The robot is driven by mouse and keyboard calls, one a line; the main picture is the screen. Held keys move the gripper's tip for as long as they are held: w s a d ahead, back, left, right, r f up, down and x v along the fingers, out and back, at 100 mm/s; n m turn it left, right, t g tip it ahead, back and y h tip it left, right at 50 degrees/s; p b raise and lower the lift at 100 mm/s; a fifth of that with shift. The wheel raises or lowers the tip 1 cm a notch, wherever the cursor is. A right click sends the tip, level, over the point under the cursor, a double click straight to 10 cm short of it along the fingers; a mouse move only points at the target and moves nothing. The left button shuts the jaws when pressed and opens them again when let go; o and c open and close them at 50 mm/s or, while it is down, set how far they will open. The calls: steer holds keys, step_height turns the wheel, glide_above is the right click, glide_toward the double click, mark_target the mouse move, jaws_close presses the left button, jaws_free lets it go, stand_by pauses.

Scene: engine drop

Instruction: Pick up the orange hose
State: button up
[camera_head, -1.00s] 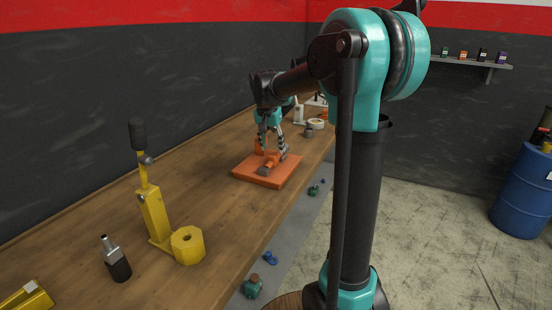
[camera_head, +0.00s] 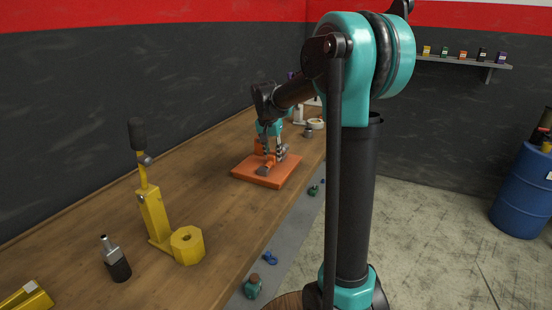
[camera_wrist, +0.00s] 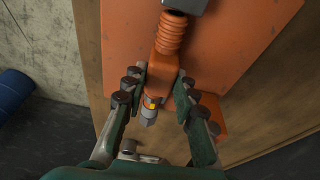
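The orange hose (camera_wrist: 166,62) lies over the orange tray in the wrist view, with a ribbed section, a grey upper end and a grey metal tip with a yellow band. My gripper (camera_wrist: 161,80) is over it, with one finger on each side of its smooth part. The fingers look apart, with the hose between them and little space at either side. I cannot see firm contact. In the head view my gripper (camera_head: 273,158) is low over the tray, and the hose is mostly hidden behind the fingers.
The orange tray (camera_head: 247,172) rests on the wooden bench (camera_head: 205,210). A yellow tool (camera_head: 154,215), a yellow octagonal part (camera_head: 187,246) and a dark bottle (camera_head: 117,265) stand nearer on the bench. A white roll (camera_head: 315,124) lies beyond the tray. The bench left of the tray is clear.

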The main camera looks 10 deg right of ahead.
mark_target(273, 153)
jaws_close()
steer(key=shift+r, duration=0.1)
steer(key=shift+r, duration=2.9)
